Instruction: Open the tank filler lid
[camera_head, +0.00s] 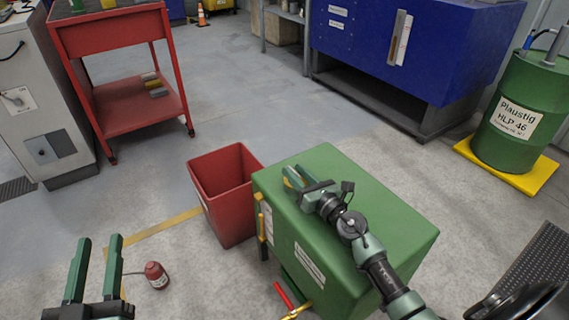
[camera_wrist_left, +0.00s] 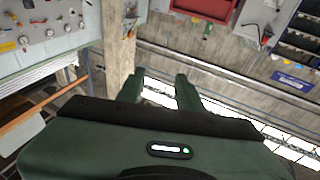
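The green tank (camera_head: 400,238) stands at the lower middle of the head view, with a pale label on its front. My right gripper (camera_head: 292,174) is over the far left part of the tank's top. A small yellow piece shows at its fingertips. I cannot make out the filler lid, which may be hidden by the gripper. Whether the right fingers touch or hold anything is unclear. My left gripper (camera_head: 98,240) is at the lower left, away from the tank, with its fingers apart and empty. It also shows open in the left wrist view (camera_wrist_left: 157,82).
A red bin (camera_head: 219,191) stands against the tank's left side. A small red bottle-like object (camera_head: 156,275) is on the floor near my left gripper. A red cart (camera_head: 130,105), blue cabinet (camera_head: 400,45) and green drum (camera_head: 520,110) stand further back. The floor between is clear.

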